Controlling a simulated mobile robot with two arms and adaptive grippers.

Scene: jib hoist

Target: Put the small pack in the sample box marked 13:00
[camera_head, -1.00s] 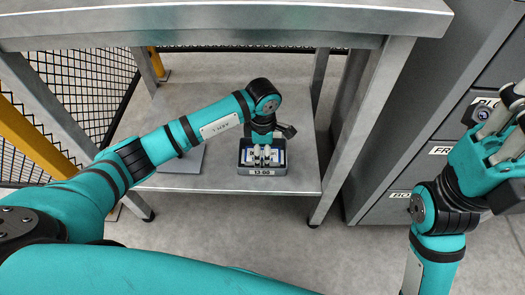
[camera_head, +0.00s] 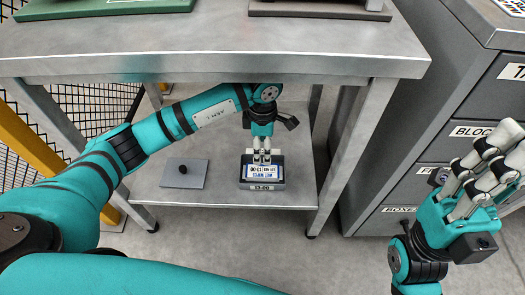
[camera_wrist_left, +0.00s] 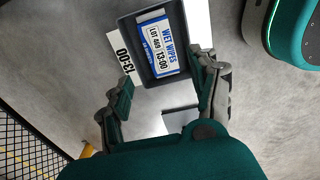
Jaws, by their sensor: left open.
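The sample box (camera_head: 263,187), a dark grey open box with a 13:00 label on its front, stands on the lower shelf. It also shows in the left wrist view (camera_wrist_left: 128,28). The small pack (camera_head: 262,171), white and blue, printed WET WIPES and 13:00, lies inside the box, label up; it shows in the left wrist view (camera_wrist_left: 158,45). My left gripper (camera_head: 262,159) is open above the back of the box, fingers clear of the pack; its fingers also show in the left wrist view (camera_wrist_left: 158,90). My right gripper (camera_head: 480,165) is raised at the right, fingers spread, holding nothing.
A flat grey plate with a black knob (camera_head: 184,174) lies on the lower shelf (camera_head: 225,195), left of the box. The tabletop (camera_head: 210,45) overhangs the shelf. A grey cabinet with labelled drawers (camera_head: 455,130) stands right; mesh fencing (camera_head: 75,120) is at left.

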